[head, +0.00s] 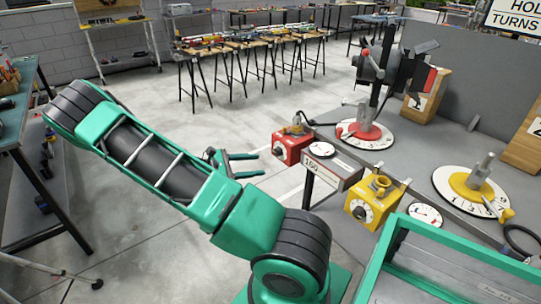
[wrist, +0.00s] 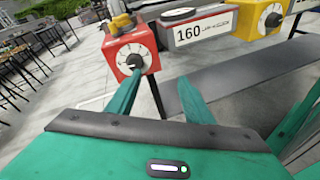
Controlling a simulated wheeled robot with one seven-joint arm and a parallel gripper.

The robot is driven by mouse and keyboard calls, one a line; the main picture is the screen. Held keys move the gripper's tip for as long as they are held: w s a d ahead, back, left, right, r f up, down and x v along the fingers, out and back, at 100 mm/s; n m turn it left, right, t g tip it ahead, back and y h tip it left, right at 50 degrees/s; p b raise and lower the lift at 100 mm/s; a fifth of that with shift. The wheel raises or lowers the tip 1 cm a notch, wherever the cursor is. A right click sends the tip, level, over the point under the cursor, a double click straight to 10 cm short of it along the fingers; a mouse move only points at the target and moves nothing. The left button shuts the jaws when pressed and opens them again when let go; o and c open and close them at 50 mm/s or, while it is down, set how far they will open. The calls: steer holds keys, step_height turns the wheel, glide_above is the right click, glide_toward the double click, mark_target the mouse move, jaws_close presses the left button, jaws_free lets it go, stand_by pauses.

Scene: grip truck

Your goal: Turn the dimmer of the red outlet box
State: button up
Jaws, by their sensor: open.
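The red outlet box (head: 291,147) sits at the left edge of the grey bench in the head view. Its white round dimmer dial (head: 279,149) faces my gripper (head: 260,164), which is just left of it and apart from it. In the wrist view, the red box (wrist: 122,42) is at the upper left, with the dial (wrist: 127,54) and its dark knob facing the camera. My gripper (wrist: 162,77) is open and empty. Its left finger points at the dial's lower edge; its right finger is right of the box.
A sign reading 160 (head: 322,172) and a yellow outlet box (head: 366,206) stand right of the red box. A red-based dial stand (head: 364,131) is behind. The yellow-based dial (head: 474,187) is further right. Open floor (head: 215,110) lies left of the bench.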

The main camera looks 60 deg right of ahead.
mark_target(276, 153)
steer(key=d+n+h, duration=0.1)
steer(key=d, duration=0.2)
steer(key=d+f+n+t+h, duration=0.1)
steer(key=d, duration=0.3)
steer(key=d+n+h, duration=0.1)
steer(key=d+n, duration=0.1)
steer(key=d, duration=0.2)
steer(key=shift+s+d+f+h, duration=0.1)
steer(key=shift+s+f+h, duration=0.15)
steer(key=shift+f+h, duration=0.15)
